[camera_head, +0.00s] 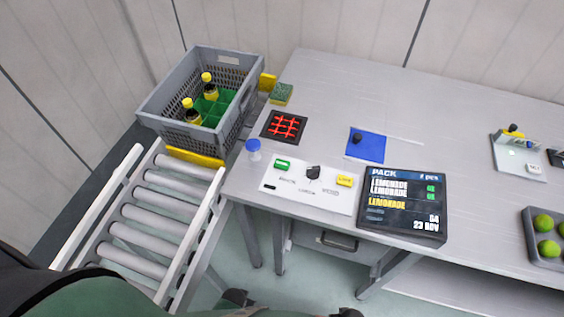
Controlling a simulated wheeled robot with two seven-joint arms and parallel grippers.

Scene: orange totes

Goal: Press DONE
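A white control panel (309,186) lies at the table's front edge. It carries a green button (282,165) at left, a black knob (313,172) in the middle and a yellow button (344,181) at right. The small labels are too blurred to read surely, so I cannot tell which button is DONE. A dark screen (402,204) beside the panel reads PACK, with two white LEMONADE lines with green marks and one yellow LEMONADE line. A grey crate (157,121) holds two yellow-capped bottles (209,88) (191,112) in a green divider. I see neither gripper clearly.
The crate stands at the far end of a roller conveyor (148,222). A blue-capped jar (253,149), red-grid pad (284,127), sponge (281,94) and blue mat (367,145) are on the table (400,105). A tray (538,258) of green fruit is at right.

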